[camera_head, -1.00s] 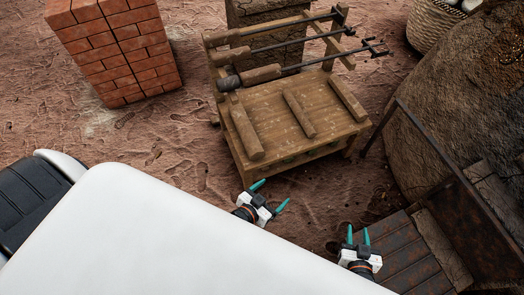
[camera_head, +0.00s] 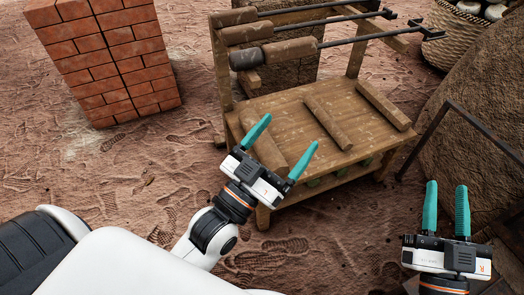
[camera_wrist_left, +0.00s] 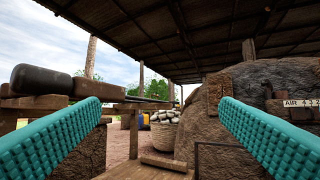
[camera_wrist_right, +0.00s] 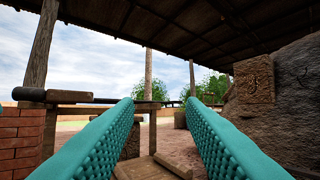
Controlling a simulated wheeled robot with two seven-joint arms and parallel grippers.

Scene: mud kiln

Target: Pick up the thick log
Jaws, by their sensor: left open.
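Three wooden logs lie on the wooden table in the head view. The thick log (camera_head: 269,152) is at the left, a thin log (camera_head: 327,123) in the middle and another log (camera_head: 383,104) at the right. My left gripper (camera_head: 291,129) is open and empty, its fingers spread, and in the picture it overlaps the thick log's near part. Its height above the log is hard to tell. My right gripper (camera_head: 446,185) is at the lower right, beyond the table's right side, with fingers apart and nothing between them.
A rack holds several long iron tools (camera_head: 345,42) with thick handles above the table (camera_head: 262,106)'s back. A brick pillar (camera_head: 112,62) stands at the left. A dark metal frame (camera_head: 482,128) and a large mud kiln (camera_head: 470,95) are at the right. A woven basket (camera_head: 455,35) stands behind.

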